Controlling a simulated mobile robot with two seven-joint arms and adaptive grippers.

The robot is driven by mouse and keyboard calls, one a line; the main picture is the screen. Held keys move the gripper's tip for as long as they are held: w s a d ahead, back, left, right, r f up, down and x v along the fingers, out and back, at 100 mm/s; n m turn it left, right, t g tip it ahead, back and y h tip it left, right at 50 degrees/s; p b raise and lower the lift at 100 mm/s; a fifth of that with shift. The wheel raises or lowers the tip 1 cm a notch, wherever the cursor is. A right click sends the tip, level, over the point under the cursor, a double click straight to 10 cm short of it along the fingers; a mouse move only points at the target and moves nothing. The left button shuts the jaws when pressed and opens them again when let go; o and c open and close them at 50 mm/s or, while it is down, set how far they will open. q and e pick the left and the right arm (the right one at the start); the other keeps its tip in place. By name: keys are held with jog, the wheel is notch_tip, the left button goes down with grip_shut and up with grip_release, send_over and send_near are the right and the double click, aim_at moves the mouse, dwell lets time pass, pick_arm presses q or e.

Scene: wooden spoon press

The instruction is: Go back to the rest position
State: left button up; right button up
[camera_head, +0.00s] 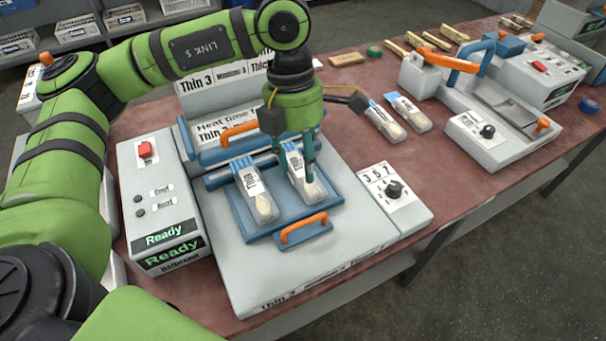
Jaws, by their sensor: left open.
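My left gripper (297,168) hangs from the green arm that comes in from the left and points down over the blue tray (287,222) of the press (225,275). Its jaws are open, with the fingertips at a packaged wooden spoon (312,192) on the right of the tray. Whether they touch it I cannot tell. A second packaged spoon (258,197) lies beside it on the left. The tray has an orange handle (303,228) at its front. My right gripper is not in view.
A control box (158,195) with "Ready" displays and a red button stands left of the press; a dial panel (393,195) is at its right. Two more packaged spoons (384,122) (409,111) lie on the red-brown table (455,205). Another machine (480,135) stands to the right.

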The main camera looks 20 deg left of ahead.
pick_arm(q)
jog(key=shift+r, duration=0.25)
dwell(0.3)
